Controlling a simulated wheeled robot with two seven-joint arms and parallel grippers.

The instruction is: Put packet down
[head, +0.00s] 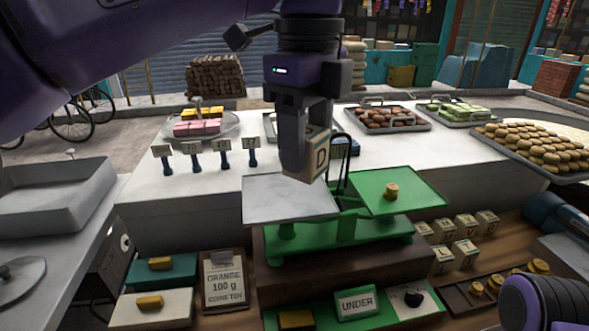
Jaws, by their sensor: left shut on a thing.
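My left gripper (305,165) points down above the left pan of the scale and is shut on a small tan packet (320,157) marked "D". The packet is held above the grey left pan (285,203), and one finger hides part of it. The green right pan (420,200) carries a small brass weight (391,191). A sign (355,304) below the scale reads "UNDER". At the bottom right only a purple part of my right arm shows; its gripper is out of view.
More lettered packets (465,253) stand on the wooden shelf at the right, near several brass weights (494,284). Small numbered signs (222,145) stand left of the gripper. Sweets trays (388,119) fill the counter's back.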

